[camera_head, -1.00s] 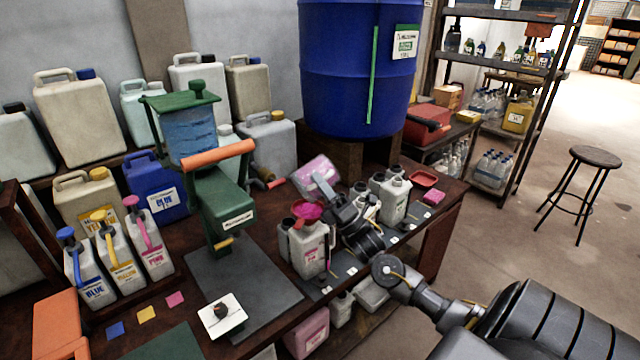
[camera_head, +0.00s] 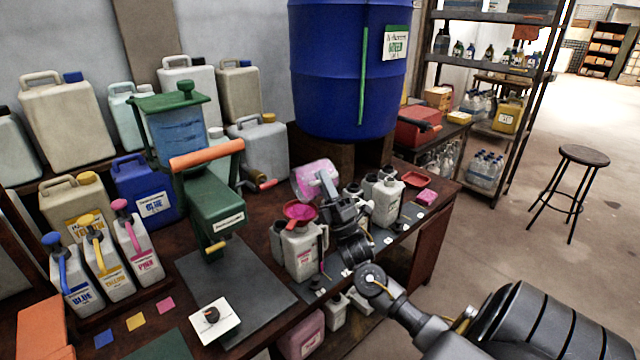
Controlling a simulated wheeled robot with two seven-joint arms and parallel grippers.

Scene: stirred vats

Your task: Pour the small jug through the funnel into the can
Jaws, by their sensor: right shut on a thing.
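The small jug (camera_head: 312,179) is a clear vessel with pink liquid, tilted above and slightly behind the funnel. My right gripper (camera_head: 327,187) is shut on it from the right. The pink-red funnel (camera_head: 299,212) sits in the mouth of a white can (camera_head: 302,252) with a pink label, standing on the bench. The jug's mouth and any stream into the funnel are too small to make out. My left gripper is not in view.
Other white cans (camera_head: 387,203) stand right of my right gripper, near a red tray (camera_head: 414,180). A green dispenser (camera_head: 212,205) stands to the left. Blue, yellow and pink pump jugs (camera_head: 136,249) stand at the left. The grey mat (camera_head: 262,285) has free room.

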